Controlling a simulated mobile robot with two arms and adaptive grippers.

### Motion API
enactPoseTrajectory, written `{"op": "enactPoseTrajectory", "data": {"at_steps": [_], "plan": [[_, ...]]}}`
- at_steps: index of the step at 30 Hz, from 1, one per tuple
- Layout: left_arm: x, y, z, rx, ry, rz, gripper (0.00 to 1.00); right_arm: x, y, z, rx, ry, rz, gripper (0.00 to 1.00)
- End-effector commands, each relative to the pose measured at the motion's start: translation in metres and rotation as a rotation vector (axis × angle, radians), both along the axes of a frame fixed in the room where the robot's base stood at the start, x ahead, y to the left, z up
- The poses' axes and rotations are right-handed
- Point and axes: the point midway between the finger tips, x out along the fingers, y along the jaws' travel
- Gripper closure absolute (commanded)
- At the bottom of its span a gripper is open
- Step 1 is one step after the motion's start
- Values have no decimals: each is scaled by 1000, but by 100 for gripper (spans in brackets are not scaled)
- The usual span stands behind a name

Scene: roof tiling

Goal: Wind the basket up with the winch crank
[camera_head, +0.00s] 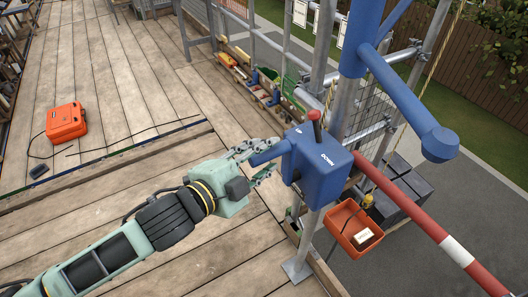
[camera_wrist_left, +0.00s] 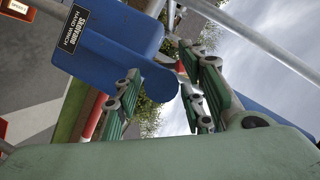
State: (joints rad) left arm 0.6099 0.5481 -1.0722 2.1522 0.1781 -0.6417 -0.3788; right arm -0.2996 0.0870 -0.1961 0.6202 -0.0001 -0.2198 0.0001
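I cannot tell which part is the crank. My left gripper (camera_head: 262,160) has its fingers apart, one on each side of the blue cylinder; contact is unclear. The fingers also show apart in the left wrist view (camera_wrist_left: 165,98). The orange basket (camera_head: 352,240) hangs below right of the winch, holding a pale item. My right gripper is out of view.
A blue hoist arm (camera_head: 405,100) and a red-and-white rail (camera_head: 430,222) pass close to the winch. An orange case (camera_head: 66,121) and a cable lie on the plank deck (camera_head: 130,80). Beyond the posts is a drop to grey paving.

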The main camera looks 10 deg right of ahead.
Motion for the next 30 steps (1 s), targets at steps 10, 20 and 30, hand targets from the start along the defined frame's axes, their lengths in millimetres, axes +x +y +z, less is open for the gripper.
{"op": "enactPoseTrajectory", "data": {"at_steps": [10, 20, 30], "plan": [[3, -4, -2, 2, 0, 0, 63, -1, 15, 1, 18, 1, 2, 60], [3, -4, -3, 1, 2, 0, 92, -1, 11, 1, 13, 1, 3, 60], [2, -4, -5, 3, 6, -1, 100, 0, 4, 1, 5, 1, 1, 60]]}}
